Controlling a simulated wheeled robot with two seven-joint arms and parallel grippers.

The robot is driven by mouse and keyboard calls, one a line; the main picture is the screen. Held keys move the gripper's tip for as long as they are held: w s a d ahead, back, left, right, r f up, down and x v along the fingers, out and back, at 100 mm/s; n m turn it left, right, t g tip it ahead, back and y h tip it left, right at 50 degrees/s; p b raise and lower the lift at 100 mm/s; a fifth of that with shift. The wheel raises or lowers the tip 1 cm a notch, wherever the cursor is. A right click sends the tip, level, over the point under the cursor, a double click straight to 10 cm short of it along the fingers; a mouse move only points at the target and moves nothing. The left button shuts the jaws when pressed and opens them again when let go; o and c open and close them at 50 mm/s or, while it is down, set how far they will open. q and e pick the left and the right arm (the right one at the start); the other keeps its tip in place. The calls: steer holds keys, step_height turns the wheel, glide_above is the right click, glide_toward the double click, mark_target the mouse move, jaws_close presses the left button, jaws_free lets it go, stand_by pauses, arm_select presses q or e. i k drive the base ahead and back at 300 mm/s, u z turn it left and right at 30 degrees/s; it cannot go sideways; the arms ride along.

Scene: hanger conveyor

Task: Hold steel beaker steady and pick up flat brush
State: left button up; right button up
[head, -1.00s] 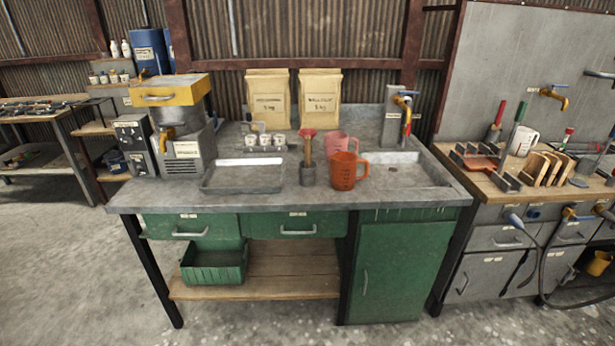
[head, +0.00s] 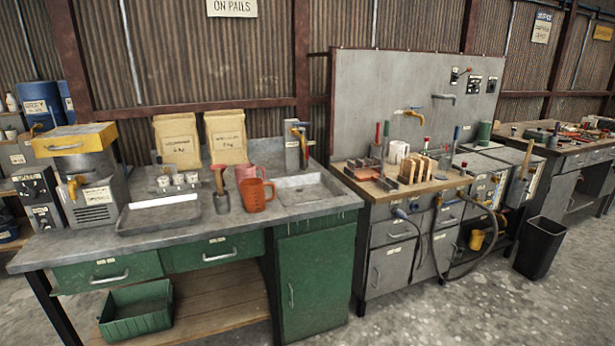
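A small grey metal beaker (head: 222,203) stands upright on the grey bench in the head view, right of the shallow tray. A brush-like tool (head: 219,180) with a brown shaft and a reddish top stands up out of it. Its lower end is hidden inside the beaker. It looks like the flat brush, but it is too small to be sure. Neither of my grippers is in view.
An orange jug (head: 256,195) stands close to the beaker's right, with a pink jug (head: 247,174) behind. A shallow metal tray (head: 160,216) lies left. A sink (head: 308,190) is at the bench's right end. A second bench (head: 372,187) with racks and tools stands further right.

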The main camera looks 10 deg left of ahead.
mark_target(220, 190)
steer(key=z, duration=0.55)
steer(key=i, duration=1.3)
steer(key=u, duration=0.4)
